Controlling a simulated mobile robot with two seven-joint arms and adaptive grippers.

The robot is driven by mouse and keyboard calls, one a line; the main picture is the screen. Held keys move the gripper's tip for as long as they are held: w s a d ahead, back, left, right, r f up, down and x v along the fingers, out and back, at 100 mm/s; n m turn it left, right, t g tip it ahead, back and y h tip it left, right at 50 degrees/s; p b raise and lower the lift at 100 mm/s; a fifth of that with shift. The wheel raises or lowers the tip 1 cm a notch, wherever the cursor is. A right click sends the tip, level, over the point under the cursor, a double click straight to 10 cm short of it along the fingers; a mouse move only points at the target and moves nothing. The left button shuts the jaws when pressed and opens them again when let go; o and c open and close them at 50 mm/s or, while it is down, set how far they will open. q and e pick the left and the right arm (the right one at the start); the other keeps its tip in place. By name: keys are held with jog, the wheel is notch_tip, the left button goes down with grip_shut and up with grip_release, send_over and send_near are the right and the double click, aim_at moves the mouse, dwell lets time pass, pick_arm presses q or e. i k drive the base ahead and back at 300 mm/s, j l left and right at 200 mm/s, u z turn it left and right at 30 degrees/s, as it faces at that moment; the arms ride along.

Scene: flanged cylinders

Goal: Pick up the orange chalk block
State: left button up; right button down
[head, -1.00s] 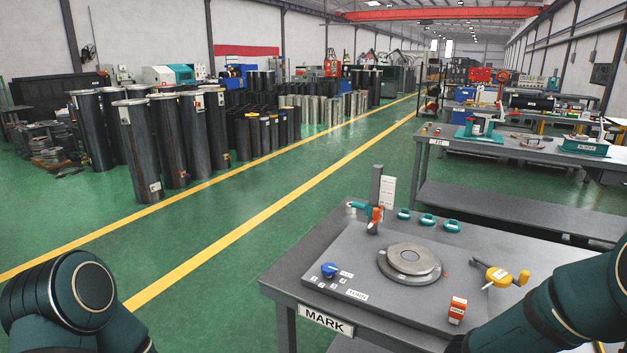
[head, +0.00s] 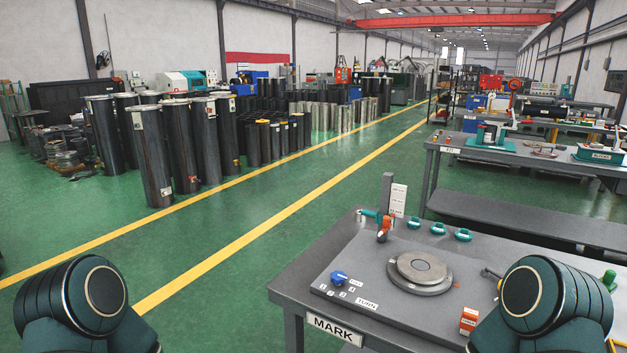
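A small orange block (head: 468,320) with a white label, which looks like the chalk block, stands on the grey top of the MARK table (head: 290,283) near its front right part. It is just left of my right arm and stands apart from the round grey flange disc on the table. Its label is too small to read. Only rounded dark green links of my two arms show, at the bottom left and bottom right. Neither gripper is in view.
A round grey flange disc (head: 420,271) lies mid-table, with a blue knob (head: 339,277) to its left. A grey post (head: 386,194) with an orange and teal tool stands behind. Several teal rings (head: 438,228) lie along the back. My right arm covers the table's right part.

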aim_at(469, 317)
jog(key=z, duration=1.05)
